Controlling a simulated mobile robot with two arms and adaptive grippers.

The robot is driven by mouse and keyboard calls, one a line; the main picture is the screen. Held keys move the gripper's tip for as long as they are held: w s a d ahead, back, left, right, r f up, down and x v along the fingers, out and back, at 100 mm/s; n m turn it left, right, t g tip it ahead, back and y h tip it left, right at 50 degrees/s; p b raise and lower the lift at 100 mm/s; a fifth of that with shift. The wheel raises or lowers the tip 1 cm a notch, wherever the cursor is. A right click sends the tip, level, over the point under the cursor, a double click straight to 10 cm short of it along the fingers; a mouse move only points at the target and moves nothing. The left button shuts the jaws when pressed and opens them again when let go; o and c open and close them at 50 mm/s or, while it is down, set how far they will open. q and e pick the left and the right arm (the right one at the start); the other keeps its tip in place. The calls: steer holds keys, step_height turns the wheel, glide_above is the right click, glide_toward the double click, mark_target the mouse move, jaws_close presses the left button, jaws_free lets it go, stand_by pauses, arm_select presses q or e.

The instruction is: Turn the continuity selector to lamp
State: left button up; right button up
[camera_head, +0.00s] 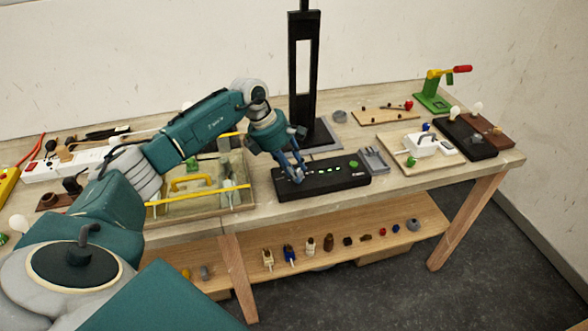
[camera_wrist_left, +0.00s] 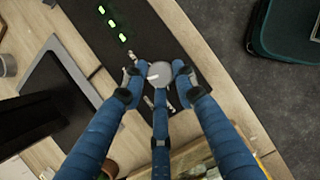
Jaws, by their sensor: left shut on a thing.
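The black continuity box (camera_head: 322,182) lies near the front edge of the workbench, with a row of lit green lights and a green knob at its right end. My left gripper (camera_head: 295,176) comes down on the box's left end. In the left wrist view, my left gripper (camera_wrist_left: 159,82) has its blue fingers closed around a round grey selector knob (camera_wrist_left: 160,73) with a white pointer line. The box top (camera_wrist_left: 105,30) with its green lights shows beyond the fingers. Markings around the knob are too small to read. My right gripper is not in view.
A black upright stand (camera_head: 303,80) rises behind the box. A grey holder (camera_head: 374,159) is just right of it, and a wooden tray (camera_head: 205,206) is to the left. A lower shelf (camera_head: 330,255) carries several small parts. Lamp boards and a green clamp (camera_head: 433,96) stand at right.

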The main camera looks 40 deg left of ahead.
arm_select(q)
steer(key=n, duration=0.2)
steer(key=n+y, duration=0.1)
steer(key=shift+s+d+f+n+t+b, duration=0.1)
steer(key=shift+s+f+n+t+b, duration=0.2)
steer(key=shift+s+t, duration=0.1)
steer(key=n, duration=0.1)
steer(key=n+y+b, duration=0.1)
steer(key=n, duration=0.1)
steer(key=shift+d+f+n, duration=0.1)
steer(key=shift+d+n, duration=0.15)
steer(key=shift+n, duration=0.05)
steer(key=n+y+b, duration=0.1)
steer(key=n, duration=0.1)
steer(key=n+y+b, duration=0.1)
steer(key=n, duration=0.1)
steer(key=n+b, duration=0.2)
steer(key=shift+d+y, duration=0.4)
steer(key=shift+d+n+y+b, duration=0.15)
steer(key=shift+n+y+b, duration=0.65)
steer(key=shift+n, duration=1.2)
steer(key=o, duration=1.1)
steer(key=shift+w+r, duration=0.15)
steer(key=shift+r, duration=0.05)
